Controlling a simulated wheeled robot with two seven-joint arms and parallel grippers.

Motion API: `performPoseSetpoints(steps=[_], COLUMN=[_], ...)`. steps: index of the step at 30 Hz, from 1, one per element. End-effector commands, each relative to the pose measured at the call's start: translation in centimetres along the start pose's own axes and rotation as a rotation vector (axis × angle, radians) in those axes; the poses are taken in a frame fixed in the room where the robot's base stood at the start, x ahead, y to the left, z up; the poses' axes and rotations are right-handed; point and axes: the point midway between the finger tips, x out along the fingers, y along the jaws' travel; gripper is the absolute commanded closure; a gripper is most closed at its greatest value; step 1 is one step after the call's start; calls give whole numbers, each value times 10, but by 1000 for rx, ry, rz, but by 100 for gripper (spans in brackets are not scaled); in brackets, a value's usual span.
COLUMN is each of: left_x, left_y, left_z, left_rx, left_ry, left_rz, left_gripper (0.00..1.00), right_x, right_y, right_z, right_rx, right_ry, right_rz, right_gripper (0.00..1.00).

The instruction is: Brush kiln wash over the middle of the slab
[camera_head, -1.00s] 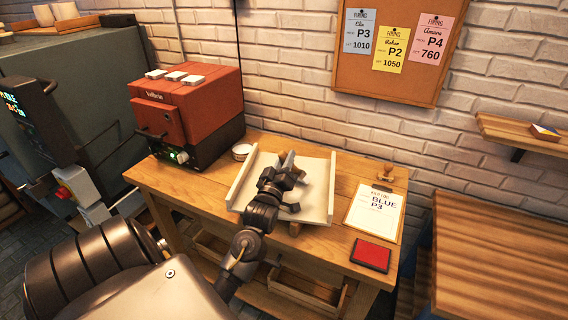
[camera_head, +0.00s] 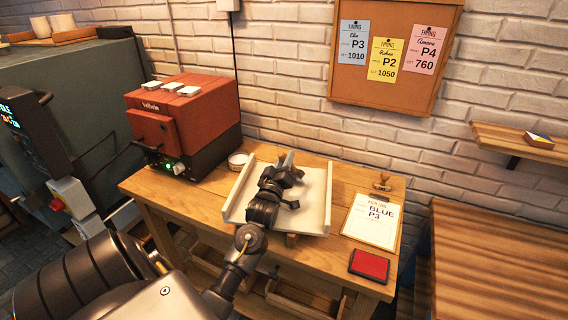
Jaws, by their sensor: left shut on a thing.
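The pale slab (camera_head: 313,205) lies on the wooden table, with raised edges along its left and right sides. My left gripper (camera_head: 287,166) is over the upper middle of the slab. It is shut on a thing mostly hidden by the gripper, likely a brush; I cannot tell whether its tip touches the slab. My left arm covers the slab's lower left middle. A small round white pot (camera_head: 238,160) stands beside the slab's left edge; its contents are not clear. My right gripper is out of view.
A red kiln (camera_head: 183,122) stands at the table's left. Right of the slab are a paper marked "BLUE P3" (camera_head: 371,221), a wooden stamp (camera_head: 381,182) and a red pad (camera_head: 369,265). A cork board (camera_head: 395,50) hangs on the brick wall. A striped wooden table (camera_head: 497,264) is at the right.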

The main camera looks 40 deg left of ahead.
Motion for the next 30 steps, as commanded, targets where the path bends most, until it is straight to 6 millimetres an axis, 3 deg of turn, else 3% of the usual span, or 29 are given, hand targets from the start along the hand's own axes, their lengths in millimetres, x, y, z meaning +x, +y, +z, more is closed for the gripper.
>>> performPoseSetpoints(steps=[15,30], left_x=[31,29], left_y=[-10,-21], left_z=[5,-5], left_rx=[0,0], left_ry=[1,1], left_rz=[1,0], left_gripper=[97,97], right_x=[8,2], right_y=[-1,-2], right_z=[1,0], right_rx=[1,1], right_ry=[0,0], right_rz=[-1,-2], right_gripper=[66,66])
